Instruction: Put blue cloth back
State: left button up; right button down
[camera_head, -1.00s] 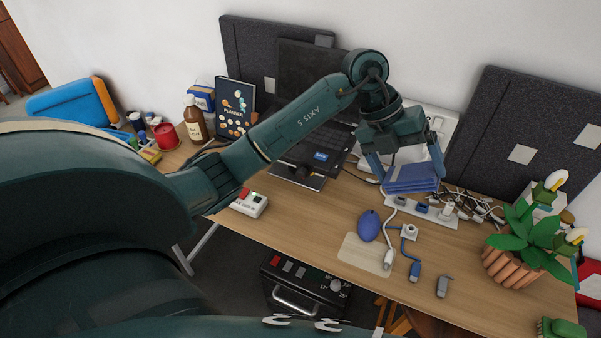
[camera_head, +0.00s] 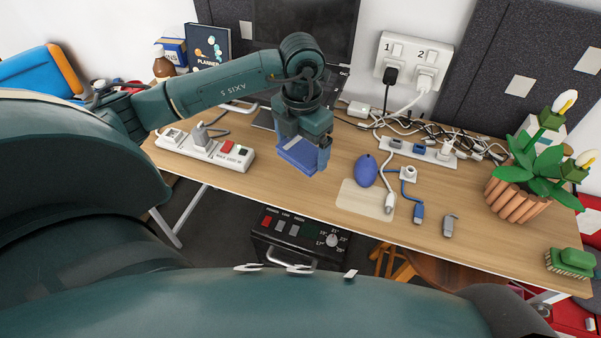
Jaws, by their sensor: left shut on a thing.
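My left gripper (camera_head: 302,150) is shut on the blue cloth (camera_head: 297,158), a folded, flat stack between its fingers. The gripper points down over the desk (camera_head: 262,172), left of the blue mouse-shaped object. The cloth is slightly tilted, and its upper part is hidden by the gripper. I cannot tell whether its lower edge touches the desk or hangs just above it. My right gripper is not in view.
The blue oval object (camera_head: 366,170) lies by a beige pad (camera_head: 362,200) on the right. A white power strip (camera_head: 205,150) lies left. Cables and another strip (camera_head: 420,150) lie behind. A potted plant (camera_head: 512,200) stands far right. A black heater (camera_head: 298,238) stands below the desk.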

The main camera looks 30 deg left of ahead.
pick_arm(q)
notch_tip(320, 180, down, 9)
jog(key=shift+r, duration=0.2)
dwell(0.3)
jog(key=o, duration=0.8)
jog(key=shift+r, duration=0.1)
